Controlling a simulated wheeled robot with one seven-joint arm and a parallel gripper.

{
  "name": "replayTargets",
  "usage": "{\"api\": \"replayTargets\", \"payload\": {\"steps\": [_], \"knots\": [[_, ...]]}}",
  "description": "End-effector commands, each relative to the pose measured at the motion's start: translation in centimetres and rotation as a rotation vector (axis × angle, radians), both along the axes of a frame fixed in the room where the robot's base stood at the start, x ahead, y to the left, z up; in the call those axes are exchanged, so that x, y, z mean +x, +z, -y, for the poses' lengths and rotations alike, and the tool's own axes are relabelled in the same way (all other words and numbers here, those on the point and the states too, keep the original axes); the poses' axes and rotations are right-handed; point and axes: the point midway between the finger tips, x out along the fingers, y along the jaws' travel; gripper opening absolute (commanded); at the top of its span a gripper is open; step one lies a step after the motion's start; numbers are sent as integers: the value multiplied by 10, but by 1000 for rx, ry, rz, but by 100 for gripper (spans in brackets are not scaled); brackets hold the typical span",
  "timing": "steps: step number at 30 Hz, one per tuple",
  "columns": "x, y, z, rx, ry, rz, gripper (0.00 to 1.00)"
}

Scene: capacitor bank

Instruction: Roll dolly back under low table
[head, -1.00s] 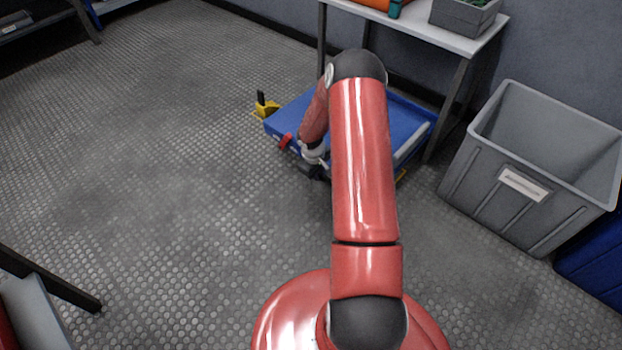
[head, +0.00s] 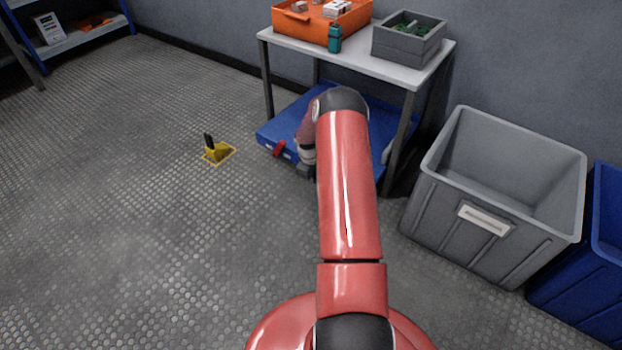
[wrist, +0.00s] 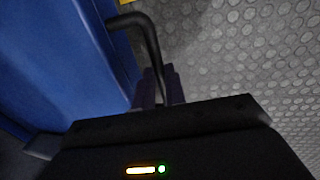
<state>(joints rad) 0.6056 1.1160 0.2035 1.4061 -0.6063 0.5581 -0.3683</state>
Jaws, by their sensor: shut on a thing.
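The blue dolly (head: 275,133) is a flat platform on the floor, largely beneath the low table, with its near edge showing in front of the legs. A red piece sits on its near side. The low table (head: 385,67) has a pale top and dark legs. My gripper (wrist: 159,88) is shut on the dolly's black handle (wrist: 143,30), with the blue deck (wrist: 60,60) beside it in the wrist view. In the head view my gripper (head: 306,170) is at the dolly's near edge, and my arm hides the dolly's middle and the grip.
A yellow chock (head: 217,151) with a black handle stands on a yellow-marked floor patch left of the dolly. A grey bin (head: 490,255) and a blue bin (head: 580,290) stand on the right. An orange tray (head: 300,27), teal bottle (head: 335,38) and grey crate (head: 408,48) are on the table.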

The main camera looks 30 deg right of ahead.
Motion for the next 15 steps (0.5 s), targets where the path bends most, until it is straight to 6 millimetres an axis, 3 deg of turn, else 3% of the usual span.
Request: {"api": "replayTargets", "payload": {"steps": [12,13,15], "knots": [[3,2,6,-8,1,9,0],[3,2,7,-8,1,9,16],[3,2,6,-8,0,9,26]]}}
